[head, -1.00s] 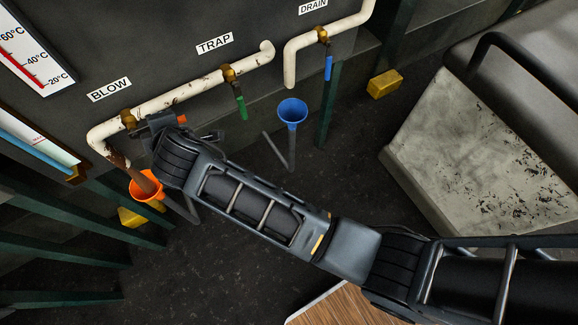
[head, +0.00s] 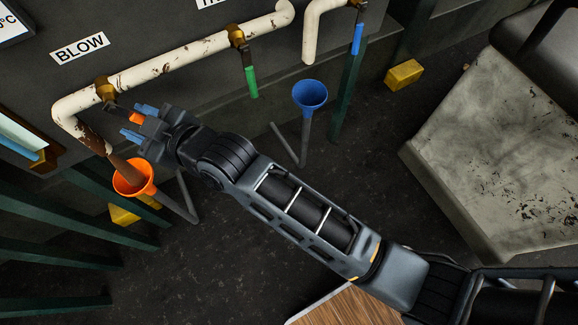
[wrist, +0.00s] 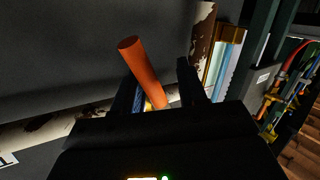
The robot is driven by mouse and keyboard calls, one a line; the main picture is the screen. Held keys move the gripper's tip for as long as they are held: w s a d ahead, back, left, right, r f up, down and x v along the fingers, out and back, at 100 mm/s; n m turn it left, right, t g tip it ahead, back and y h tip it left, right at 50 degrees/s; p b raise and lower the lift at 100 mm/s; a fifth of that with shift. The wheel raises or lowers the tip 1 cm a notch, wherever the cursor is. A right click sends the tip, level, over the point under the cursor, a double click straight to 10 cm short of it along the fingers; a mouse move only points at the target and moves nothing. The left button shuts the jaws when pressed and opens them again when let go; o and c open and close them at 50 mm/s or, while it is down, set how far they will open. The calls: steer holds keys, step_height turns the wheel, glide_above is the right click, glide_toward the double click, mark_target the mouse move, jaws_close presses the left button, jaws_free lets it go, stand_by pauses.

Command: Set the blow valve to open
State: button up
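The blow valve's brass body (head: 104,88) sits on the white, rust-marked pipe below the BLOW label (head: 80,48). Its orange handle (head: 136,117) points down and right, at an angle to the pipe. My gripper (head: 138,120) is at the handle, with blue-marked fingers spread on either side of it. In the wrist view, the orange handle (wrist: 145,72) stands between my two dark fingers, closer to the left one, with a gap on the right.
To the right are a green-handled valve (head: 250,80), a blue-handled valve (head: 357,40) and a blue funnel (head: 310,95). Green posts (head: 80,215) stand at the lower left. A grey block (head: 490,150) fills the right.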

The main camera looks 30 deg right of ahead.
steer(key=s+d+m+t+h+p, duration=0.1)
steer(key=s+d+m+h, duration=0.3)
steer(key=s+d, duration=1.9)
steer(key=s+m+t, duration=0.1)
steer(key=s+m, duration=0.1)
steer(key=shift+f+m, duration=0.15)
steer(key=shift+m, duration=0.15)
